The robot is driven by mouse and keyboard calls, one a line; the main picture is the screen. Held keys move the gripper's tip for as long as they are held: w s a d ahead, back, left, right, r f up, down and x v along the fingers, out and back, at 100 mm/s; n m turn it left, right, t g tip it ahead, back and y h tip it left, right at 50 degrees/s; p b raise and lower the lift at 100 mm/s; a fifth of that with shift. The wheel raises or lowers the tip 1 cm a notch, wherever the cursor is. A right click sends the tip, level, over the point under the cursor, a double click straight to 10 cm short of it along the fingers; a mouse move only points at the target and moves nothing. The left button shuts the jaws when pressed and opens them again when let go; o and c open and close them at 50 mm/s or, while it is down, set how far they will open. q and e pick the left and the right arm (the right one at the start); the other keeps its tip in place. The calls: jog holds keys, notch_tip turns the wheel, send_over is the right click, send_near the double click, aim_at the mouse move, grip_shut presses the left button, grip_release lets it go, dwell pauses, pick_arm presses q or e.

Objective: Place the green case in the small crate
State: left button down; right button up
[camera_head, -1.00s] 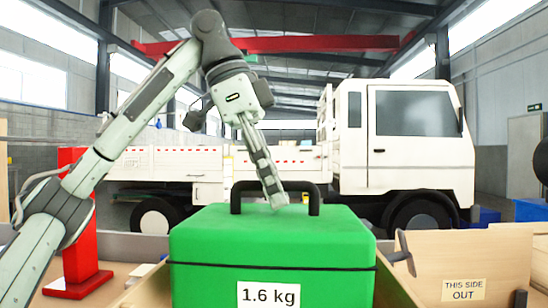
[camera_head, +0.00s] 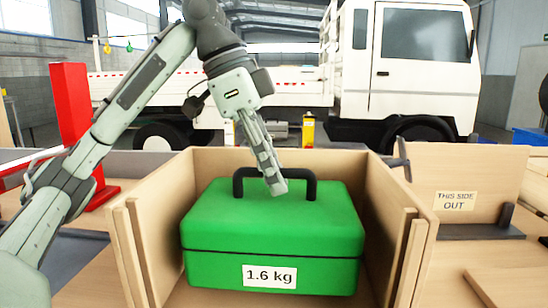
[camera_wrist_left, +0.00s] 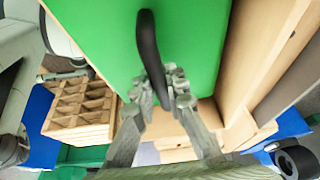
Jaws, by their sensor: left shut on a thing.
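The green case (camera_head: 270,225) has a black handle (camera_head: 309,180) and a "1.6 kg" label. It is upright between the left, back and right walls of a small wooden crate (camera_head: 165,225), whose front is open towards me. I cannot tell whether the case's bottom touches the crate floor. My left gripper (camera_head: 276,184) is shut on the handle from above. In the left wrist view, the fingers (camera_wrist_left: 166,88) close around the dark handle above the green lid (camera_wrist_left: 100,35), and a wooden wall (camera_wrist_left: 262,55) runs beside it. My right gripper is out of view.
A wooden panel marked "THIS SIDE OUT" (camera_head: 455,185) stands to the right of the crate. A red post (camera_head: 72,110) stands at left. A white truck (camera_head: 405,60) is behind. The left wrist view shows a divided wooden tray (camera_wrist_left: 82,105).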

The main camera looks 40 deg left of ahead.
aim_at(275, 198)
pick_arm(q)
jog(key=shift+f+b, duration=0.45)
jog(key=shift+f, duration=1.3)
jog(key=c, duration=2)
grip_release()
jog(key=shift+f, duration=0.15)
jog(key=o, duration=0.4)
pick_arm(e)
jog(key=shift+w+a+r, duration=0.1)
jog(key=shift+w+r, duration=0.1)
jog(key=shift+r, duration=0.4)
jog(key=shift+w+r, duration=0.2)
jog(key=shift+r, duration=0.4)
pick_arm(q)
jog(key=shift+o, duration=0.2)
